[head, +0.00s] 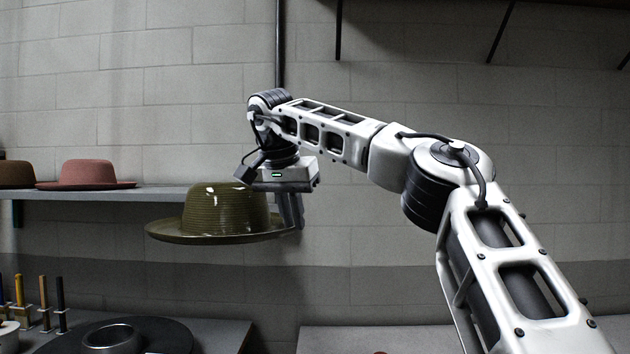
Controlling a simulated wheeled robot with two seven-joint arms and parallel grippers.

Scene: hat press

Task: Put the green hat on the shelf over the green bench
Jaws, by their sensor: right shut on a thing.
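My right gripper (292,222) is shut on the green hat (222,212) at the right side of its brim. The hat is olive green and glossy, upright, and held in the air in front of the right end of a wall shelf (110,193). The hat's crown hides part of the shelf's edge. I cannot tell the hat's exact distance from the shelf. My left gripper is out of view. No bench that is clearly green shows in the view.
A pink hat (87,175) and a brown hat (15,175) sit on the shelf at the left. Below is a grey surface (222,335) with a dark round plate (150,337) and several upright tools (43,300). Another grey surface (370,340) lies to the right, past a gap.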

